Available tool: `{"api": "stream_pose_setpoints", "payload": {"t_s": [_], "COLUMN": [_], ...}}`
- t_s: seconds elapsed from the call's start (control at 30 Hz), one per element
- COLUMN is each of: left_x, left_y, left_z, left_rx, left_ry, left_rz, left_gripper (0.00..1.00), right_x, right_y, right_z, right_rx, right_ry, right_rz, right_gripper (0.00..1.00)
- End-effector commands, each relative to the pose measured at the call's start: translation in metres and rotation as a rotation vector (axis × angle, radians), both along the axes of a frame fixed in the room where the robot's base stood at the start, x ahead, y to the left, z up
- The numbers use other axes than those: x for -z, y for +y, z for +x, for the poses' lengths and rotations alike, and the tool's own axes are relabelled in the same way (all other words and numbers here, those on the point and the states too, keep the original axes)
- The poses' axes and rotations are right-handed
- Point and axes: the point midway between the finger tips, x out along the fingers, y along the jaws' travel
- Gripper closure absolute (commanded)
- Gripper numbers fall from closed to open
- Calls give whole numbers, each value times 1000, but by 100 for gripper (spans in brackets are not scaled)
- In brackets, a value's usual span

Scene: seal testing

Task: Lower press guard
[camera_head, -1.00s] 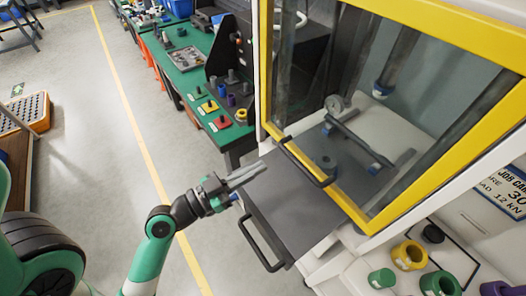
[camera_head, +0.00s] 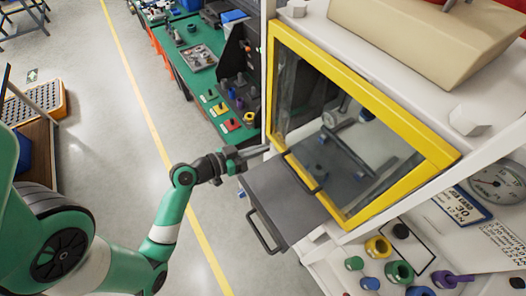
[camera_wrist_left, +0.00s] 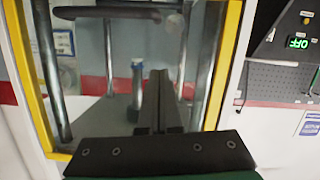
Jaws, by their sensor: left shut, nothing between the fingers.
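The press guard (camera_head: 437,150) is a yellow-framed clear panel on the front of the white press, with a dark bar handle (camera_head: 303,173) along its lower edge. My left gripper (camera_head: 262,150) is shut and empty, its fingers pointing right at the guard's lower left corner, beside the handle. In the left wrist view the shut fingers (camera_wrist_left: 160,78) point at the clear panel, between the yellow frame sides (camera_wrist_left: 222,65). Whether the fingertips touch the guard cannot be told. My right gripper is not in view.
A grey drawer-like bed (camera_head: 285,205) with a bar handle (camera_head: 264,232) juts out below the guard. Coloured rings (camera_head: 378,247) and a dial gauge (camera_head: 497,182) are at the lower right. A green bench (camera_head: 205,75) stands behind.

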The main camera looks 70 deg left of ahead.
Motion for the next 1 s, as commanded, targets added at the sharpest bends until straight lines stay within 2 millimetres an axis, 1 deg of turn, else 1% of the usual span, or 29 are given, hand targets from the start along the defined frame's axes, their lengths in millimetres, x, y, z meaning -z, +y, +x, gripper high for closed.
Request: {"api": "stream_pose_setpoints", "payload": {"t_s": [0.03,0.13,0.17,0.2,0.37,0.4,0.43,0.5,0.6,0.7,1.0], "left_x": [9,13,9,10,18,31,37,46,54,58,58], "left_y": [0,3,4,5,9,8,7,6,4,4,4], "left_z": [10,32,38,46,79,77,77,76,77,77,77], "left_rx": [5,6,5,5,4,2,1,0,0,1,0], "left_ry": [-4,-4,-3,-1,-2,2,2,2,0,0,-1], "left_rz": [6,4,0,0,-1,-4,-4,-3,-1,-1,0], "left_gripper": [100,100,100,100,100,100,100,100,100,100,100], "right_x": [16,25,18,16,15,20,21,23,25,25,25], "right_y": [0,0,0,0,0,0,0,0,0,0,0], "right_z": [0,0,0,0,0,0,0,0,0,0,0], "right_rx": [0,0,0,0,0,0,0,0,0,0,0], "right_ry": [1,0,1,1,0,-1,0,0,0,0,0], "right_rz": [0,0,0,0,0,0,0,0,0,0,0], "right_gripper": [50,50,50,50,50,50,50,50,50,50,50]}}
